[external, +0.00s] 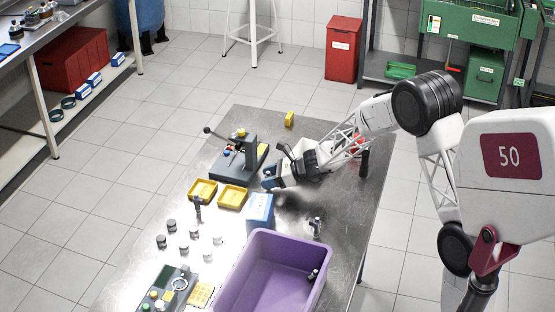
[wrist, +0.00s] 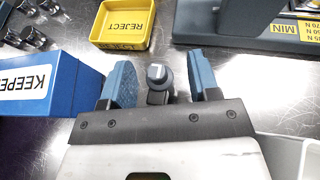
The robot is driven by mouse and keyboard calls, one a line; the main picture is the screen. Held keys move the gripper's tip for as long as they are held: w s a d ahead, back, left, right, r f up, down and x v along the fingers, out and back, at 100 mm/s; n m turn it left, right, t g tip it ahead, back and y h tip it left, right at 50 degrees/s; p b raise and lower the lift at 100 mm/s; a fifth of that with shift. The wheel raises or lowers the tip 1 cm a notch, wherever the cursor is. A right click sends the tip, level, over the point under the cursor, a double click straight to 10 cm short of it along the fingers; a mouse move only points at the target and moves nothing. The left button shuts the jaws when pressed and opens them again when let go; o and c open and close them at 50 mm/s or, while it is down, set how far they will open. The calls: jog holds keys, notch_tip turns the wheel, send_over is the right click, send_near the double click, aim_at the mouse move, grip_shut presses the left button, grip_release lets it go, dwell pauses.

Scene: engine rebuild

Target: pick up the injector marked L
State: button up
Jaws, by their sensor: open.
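My gripper (external: 272,180) is low over the metal table, near the middle. In the wrist view its two blue fingers (wrist: 161,80) are apart. A small dark part with a round grey-blue cap, which looks like an injector (wrist: 157,73), shows between the fingers, with a gap on both sides. The cap bears a pale mark; I cannot tell for sure that it is an L. The lower part of this piece is hidden behind the gripper body. In the external view I cannot make this piece out behind the gripper.
A blue box labelled KEEPER (wrist: 35,85) stands close to the left finger; it also shows in the external view (external: 259,211). A yellow REJECT tray (wrist: 125,41) and a grey press stand (wrist: 230,38) lie beyond the fingers. A purple bin (external: 262,240) stands at the table front.

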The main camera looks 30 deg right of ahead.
jog(key=c, duration=1)
jog(key=shift+c, duration=0.2)
notch_tip(320, 180, up, 28)
dwell(0.7)
